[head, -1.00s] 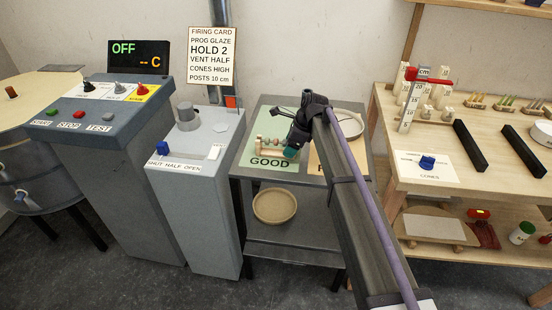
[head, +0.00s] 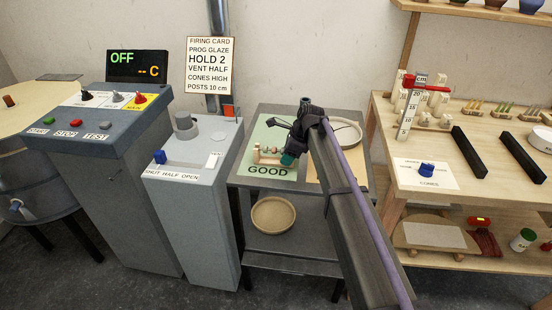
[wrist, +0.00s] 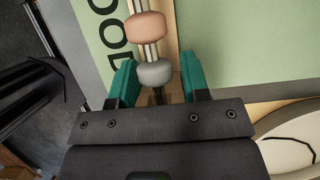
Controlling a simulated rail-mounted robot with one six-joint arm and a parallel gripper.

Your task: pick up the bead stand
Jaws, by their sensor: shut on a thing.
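The bead stand (head: 260,155), a light wooden holder with rounded beads on a rod, is over the green GOOD mat (head: 283,172) on the grey table. My gripper (head: 289,158) is at the stand's right end, with its teal fingers around it. In the wrist view the teal fingers (wrist: 158,88) are on either side of the stand's end, shut on it. A pink bead (wrist: 146,27) and a grey bead (wrist: 154,73) show on the metal rod. The gripped part is mostly hidden, and I cannot tell whether the stand is clear of the mat.
A pale round dish (head: 346,131) with a dark line in it is behind my arm on the table's right side. A tan bowl (head: 273,215) sits on the shelf below. The grey vent box (head: 190,185) stands close on the left, and a wooden bench (head: 450,195) on the right.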

